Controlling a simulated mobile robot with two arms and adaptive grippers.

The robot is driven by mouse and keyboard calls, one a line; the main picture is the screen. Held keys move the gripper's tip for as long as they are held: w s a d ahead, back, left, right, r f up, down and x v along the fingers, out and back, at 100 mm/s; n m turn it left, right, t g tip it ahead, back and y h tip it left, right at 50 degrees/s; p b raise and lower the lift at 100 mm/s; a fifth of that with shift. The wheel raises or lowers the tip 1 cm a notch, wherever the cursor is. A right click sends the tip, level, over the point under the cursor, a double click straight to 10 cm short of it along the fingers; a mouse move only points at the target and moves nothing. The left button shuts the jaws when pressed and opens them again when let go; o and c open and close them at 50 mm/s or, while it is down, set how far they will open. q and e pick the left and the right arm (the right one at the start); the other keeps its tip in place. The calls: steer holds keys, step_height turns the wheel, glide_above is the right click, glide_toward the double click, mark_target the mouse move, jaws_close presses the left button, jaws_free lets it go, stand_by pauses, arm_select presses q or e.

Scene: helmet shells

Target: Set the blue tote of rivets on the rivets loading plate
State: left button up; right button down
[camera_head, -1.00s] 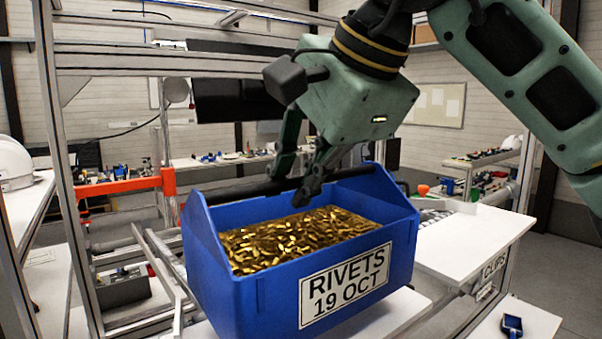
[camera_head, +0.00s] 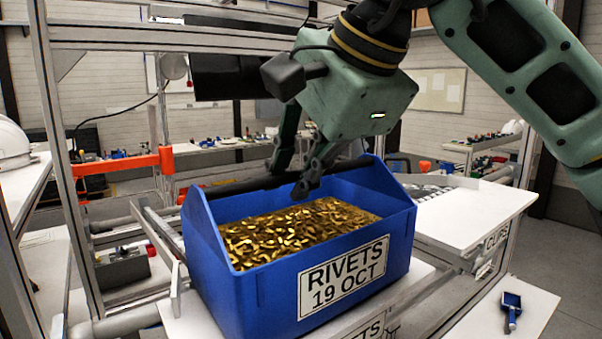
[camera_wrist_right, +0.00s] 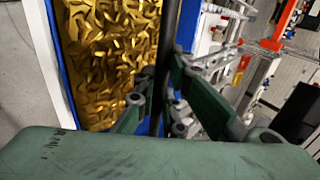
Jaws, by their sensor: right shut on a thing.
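The blue tote (camera_head: 245,289) is full of gold rivets (camera_head: 300,232) and has a "RIVETS 19 OCT" label on its front. A black bar handle (camera_head: 235,186) spans its top. My right gripper (camera_head: 291,180) is shut on this handle, which also shows between its fingers in the right wrist view (camera_wrist_right: 161,60). The tote hangs upright over the white rivets loading plate (camera_head: 408,293), whose "RIVETS" label shows at the bottom edge. The tote hides most of the plate, and I cannot tell whether they touch. My left gripper is not in view.
A white plate marked "CLIPS" (camera_head: 465,222) stands right of the tote. Metal frame posts (camera_head: 62,150) and an orange bar (camera_head: 120,164) are at the left. A blue scanner-like tool (camera_head: 511,308) lies on a white surface at lower right.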

steer(key=shift+f, duration=0.2)
steer(key=c, duration=1.8)
jaws_free()
steer(key=shift+o, duration=0.2)
steer(key=shift+f, duration=0.15)
